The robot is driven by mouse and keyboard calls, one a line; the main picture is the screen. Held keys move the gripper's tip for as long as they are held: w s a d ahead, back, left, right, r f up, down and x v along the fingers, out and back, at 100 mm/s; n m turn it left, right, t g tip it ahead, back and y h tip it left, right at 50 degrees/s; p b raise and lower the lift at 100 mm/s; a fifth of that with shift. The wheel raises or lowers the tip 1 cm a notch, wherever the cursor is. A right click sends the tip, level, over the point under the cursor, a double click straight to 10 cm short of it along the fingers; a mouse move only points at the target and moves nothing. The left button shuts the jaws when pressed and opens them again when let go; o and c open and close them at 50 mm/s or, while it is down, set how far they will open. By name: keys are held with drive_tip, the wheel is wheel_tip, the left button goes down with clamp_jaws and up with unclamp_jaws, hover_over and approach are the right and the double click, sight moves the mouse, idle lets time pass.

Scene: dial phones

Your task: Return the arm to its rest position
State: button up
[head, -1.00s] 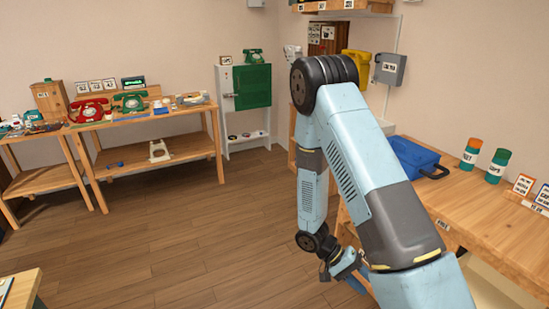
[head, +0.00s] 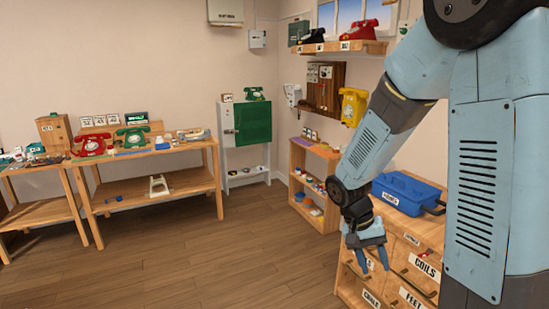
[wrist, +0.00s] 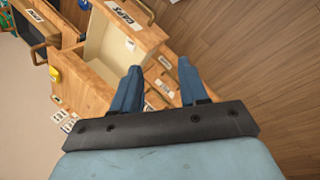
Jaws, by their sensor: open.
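My arm (head: 480,170) comes down from the upper right of the head view and bends at an elbow near the top edge. My gripper (head: 376,262) hangs pointing down, in front of the wooden drawer cabinet at the right. In the wrist view my gripper (wrist: 160,84) shows its two blue fingers apart with nothing between them. I cannot tell whether the fingers touch the cabinet.
A low shelf (head: 312,180) stands behind, near the yellow wall phone (head: 353,106). A workbench with red (head: 92,144) and green phones (head: 132,136) is at the left. The wooden floor (head: 200,265) between is clear.

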drive_tip(key=s+r+n+t+y, duration=0.1)
drive_tip(key=s+r+t, duration=0.3)
drive_tip(key=r, duration=0.7)
drive_tip(key=s+r+n+t+y, duration=0.2)
drive_tip(key=s+r+t+y, duration=0.1)
drive_tip(key=s+r, duration=0.4)
wheel_tip(320, 180, up, 4)
drive_tip(key=shift+s+a+f+t, duration=0.1)
drive_tip(key=shift+s+a+t, duration=0.1)
drive_tip(key=shift+a+t, duration=0.4)
drive_tip(key=shift+d, duration=0.15)
